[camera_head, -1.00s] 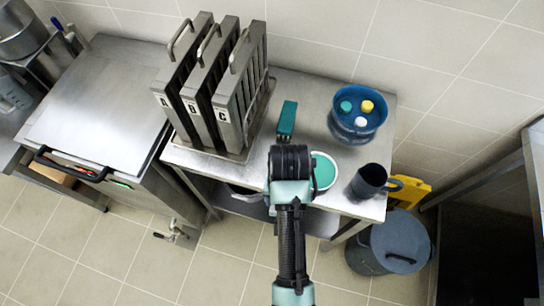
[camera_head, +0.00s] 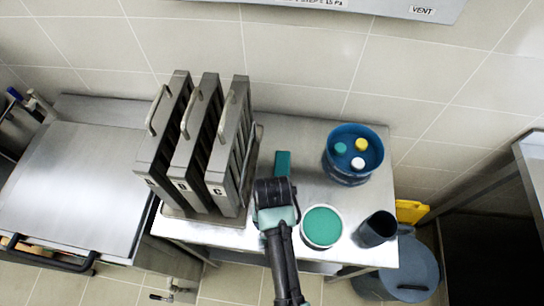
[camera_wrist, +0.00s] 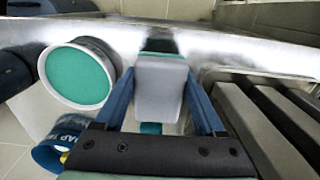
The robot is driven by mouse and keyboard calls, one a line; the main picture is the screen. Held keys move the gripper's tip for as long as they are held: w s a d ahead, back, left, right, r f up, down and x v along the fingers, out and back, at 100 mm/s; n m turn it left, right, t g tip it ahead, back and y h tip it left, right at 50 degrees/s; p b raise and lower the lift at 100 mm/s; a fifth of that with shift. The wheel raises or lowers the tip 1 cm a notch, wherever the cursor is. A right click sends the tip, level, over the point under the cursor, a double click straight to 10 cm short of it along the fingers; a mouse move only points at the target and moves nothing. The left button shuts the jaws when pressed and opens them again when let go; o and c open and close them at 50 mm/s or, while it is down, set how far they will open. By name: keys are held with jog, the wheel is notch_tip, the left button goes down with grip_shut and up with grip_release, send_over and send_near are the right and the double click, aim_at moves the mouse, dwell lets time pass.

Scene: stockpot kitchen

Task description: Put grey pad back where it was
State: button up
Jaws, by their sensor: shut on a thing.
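The grey pad (camera_wrist: 160,88) is a light grey block with rounded corners. It sits between the two blue fingers of my gripper (camera_wrist: 160,77) in the wrist view, and the fingers are shut on it. A teal strip (camera_wrist: 158,46) shows behind the pad, partly covered by it. In the head view the teal strip (camera_head: 283,163) lies on the steel table (camera_head: 310,190), just beyond my wrist. My wrist hides the pad and fingers there. I cannot tell whether the pad touches the strip or table.
Three upright filter panels (camera_head: 200,145) stand left of my gripper. A white-rimmed tub with teal contents (camera_head: 322,227) is close on the right, with a dark mug (camera_head: 377,230) beyond. A blue bucket with coloured caps (camera_head: 347,172) stands behind. Bare tabletop lies between strip and bucket.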

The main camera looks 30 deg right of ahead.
jog(key=shift+w+f, duration=0.1)
jog(key=shift+f, duration=1.9)
jog(key=shift+f, duration=0.15)
jog(key=o, duration=1.3)
notch_tip(320, 180, up, 12)
jog(key=shift+r, duration=0.2)
